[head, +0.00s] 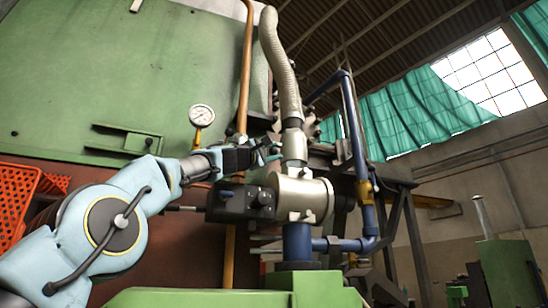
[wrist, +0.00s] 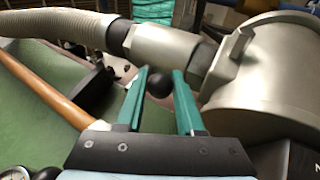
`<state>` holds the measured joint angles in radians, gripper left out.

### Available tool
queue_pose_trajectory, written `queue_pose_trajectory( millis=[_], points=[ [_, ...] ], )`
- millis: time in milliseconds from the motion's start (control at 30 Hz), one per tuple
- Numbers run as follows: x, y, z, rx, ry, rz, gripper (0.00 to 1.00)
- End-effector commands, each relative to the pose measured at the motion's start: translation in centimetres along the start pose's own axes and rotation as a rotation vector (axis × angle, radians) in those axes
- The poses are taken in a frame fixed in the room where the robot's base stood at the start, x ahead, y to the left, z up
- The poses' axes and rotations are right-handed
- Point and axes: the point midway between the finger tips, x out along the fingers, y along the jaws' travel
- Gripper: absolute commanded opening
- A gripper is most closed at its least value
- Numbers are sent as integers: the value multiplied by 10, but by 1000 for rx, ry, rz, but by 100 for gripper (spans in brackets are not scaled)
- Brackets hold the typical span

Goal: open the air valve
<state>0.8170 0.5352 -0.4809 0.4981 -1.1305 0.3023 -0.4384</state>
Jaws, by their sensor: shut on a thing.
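My gripper (head: 268,153) reaches in from the left, just left of the silver fitting (head: 294,146) below the flexible hose. In the wrist view, the teal fingers of my gripper (wrist: 161,80) are shut on a black ball knob (wrist: 158,86), which looks like the air valve's handle. The knob sits between the fingertips, beside the silver fitting (wrist: 178,50). Any lever or stem behind the knob is hidden, so I cannot tell the valve's position. The large silver cylinder (head: 303,198) is below the fitting; it also shows in the wrist view (wrist: 262,65).
A black box with knobs (head: 240,203) is close below my gripper. A pressure gauge (head: 202,115) and a copper pipe (head: 245,70) stand behind it. The grey hose (head: 280,65) rises above the fitting. A blue pipe (head: 356,130) is to the right.

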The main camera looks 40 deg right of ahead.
Motion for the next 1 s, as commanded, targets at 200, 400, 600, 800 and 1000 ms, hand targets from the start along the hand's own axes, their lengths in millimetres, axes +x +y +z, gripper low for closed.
queue_pose_trajectory(
  millis=[200,400,600,800,1000],
  points=[
    [-2,-6,-2,42,-25,24,0],
    [-2,-6,-2,65,-38,37,0],
    [-2,-5,-2,74,-41,42,0],
    [-2,-5,-2,73,-41,43,0],
    [-2,-4,-2,73,-41,43,44]
  ],
)
